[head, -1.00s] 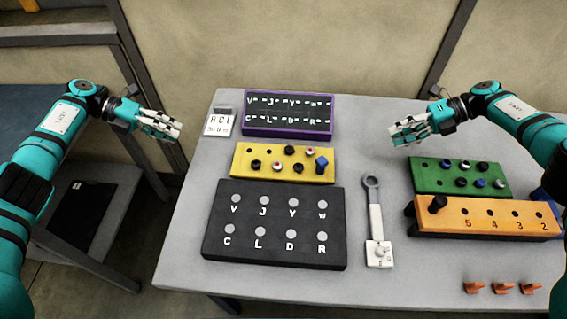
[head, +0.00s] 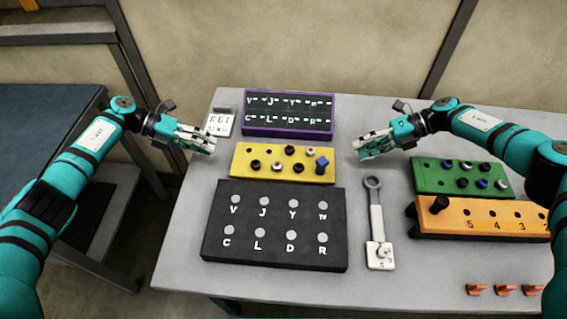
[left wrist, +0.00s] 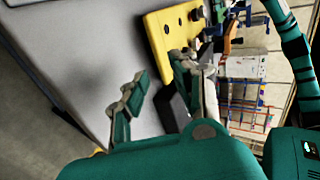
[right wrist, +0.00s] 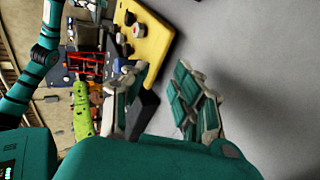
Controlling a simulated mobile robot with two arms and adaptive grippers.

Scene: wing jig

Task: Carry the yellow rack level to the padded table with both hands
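The yellow rack (head: 265,159) lies flat on the grey table, with several dark, red-and-white and blue knobs on top. It also shows in the left wrist view (left wrist: 158,36) and right wrist view (right wrist: 155,45). My left gripper (head: 206,144) is open and empty, just off the rack's left end. My right gripper (head: 361,148) is open and empty, off its right end. Neither touches it visibly. A table with a dark blue top (head: 40,115), which may be the padded table, stands at the far left, partly hidden by my left arm.
A purple-edged panel (head: 288,132) is behind the rack and a black lettered board (head: 275,216) in front. A wrench-like tool (head: 376,215), a green rack (head: 430,180) and an orange block (head: 480,229) are to the right. A gap separates the tables.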

